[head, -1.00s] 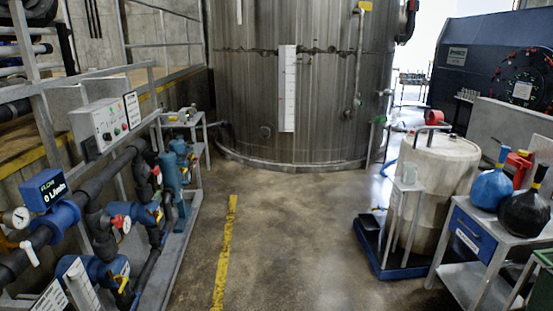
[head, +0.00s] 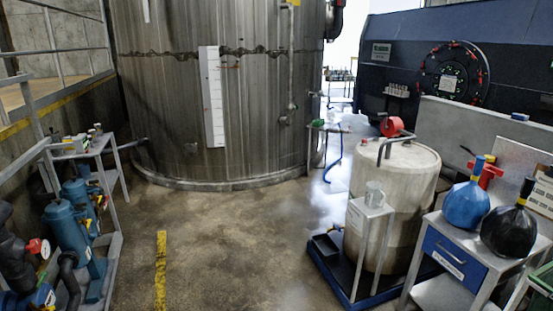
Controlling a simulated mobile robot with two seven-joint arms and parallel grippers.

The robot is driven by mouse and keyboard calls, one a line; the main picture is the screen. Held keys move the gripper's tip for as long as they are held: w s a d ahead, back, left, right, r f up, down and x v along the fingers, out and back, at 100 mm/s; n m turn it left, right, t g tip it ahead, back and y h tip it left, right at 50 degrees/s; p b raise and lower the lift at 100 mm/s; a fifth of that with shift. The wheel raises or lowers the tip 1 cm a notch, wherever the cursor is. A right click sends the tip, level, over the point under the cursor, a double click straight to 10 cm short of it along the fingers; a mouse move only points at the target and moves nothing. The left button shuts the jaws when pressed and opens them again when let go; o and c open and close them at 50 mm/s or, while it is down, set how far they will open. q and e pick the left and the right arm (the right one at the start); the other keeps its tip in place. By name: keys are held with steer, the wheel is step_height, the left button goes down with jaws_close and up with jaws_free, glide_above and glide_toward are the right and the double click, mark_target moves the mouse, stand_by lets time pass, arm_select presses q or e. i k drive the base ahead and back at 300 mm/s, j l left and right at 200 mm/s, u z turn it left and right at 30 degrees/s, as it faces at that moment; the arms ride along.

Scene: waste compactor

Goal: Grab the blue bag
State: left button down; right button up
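The blue bag (head: 466,205) is round with a tied neck and a yellow band. It stands upright on top of a grey cart (head: 432,222) with a blue drawer, at the right of the head view. A black bag (head: 510,232) of the same shape stands close beside it on the right. Neither of my grippers shows in the head view.
A pale drum (head: 398,190) on a blue pallet (head: 375,290) stands left of the cart. A large steel tank (head: 240,110) fills the back. Pipes and blue pumps (head: 75,220) line the left. The concrete floor (head: 235,240) in the middle is clear.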

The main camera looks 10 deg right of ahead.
mark_target(465, 205)
steer(key=i+z, duration=0.45)
steer(key=i, duration=0.3)
steer(key=i+j+z, duration=0.1)
steer(key=i+z, duration=0.3)
steer(key=i, duration=0.3)
